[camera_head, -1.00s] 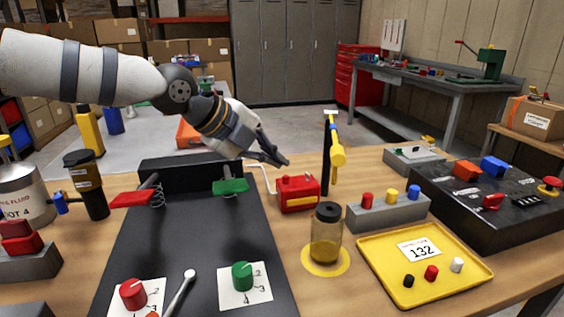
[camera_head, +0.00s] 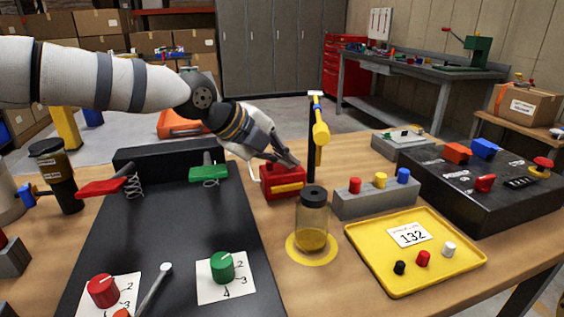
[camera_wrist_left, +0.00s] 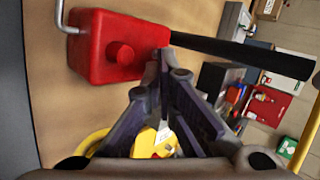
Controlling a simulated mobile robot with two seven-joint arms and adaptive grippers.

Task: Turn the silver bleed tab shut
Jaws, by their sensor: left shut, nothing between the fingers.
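The red block (camera_head: 284,188) stands on the wooden table behind the jar (camera_head: 312,215). In the left wrist view, the red block (camera_wrist_left: 100,45) has a round red knob and a bent silver rod (camera_wrist_left: 68,22) at its upper left. This rod is the only silver part I see on the block; I cannot tell whether it is the bleed tab. My left gripper (camera_head: 294,163) is shut and empty, its tips at the block's upper right. The left wrist view shows the tips (camera_wrist_left: 165,65) beside the block; contact is unclear. My right gripper is not in view.
A grey holder (camera_head: 375,202) with coloured knobs and a yellow tray (camera_head: 440,268) lie to the right. A black board (camera_head: 165,235) with red and green pedals lies left.

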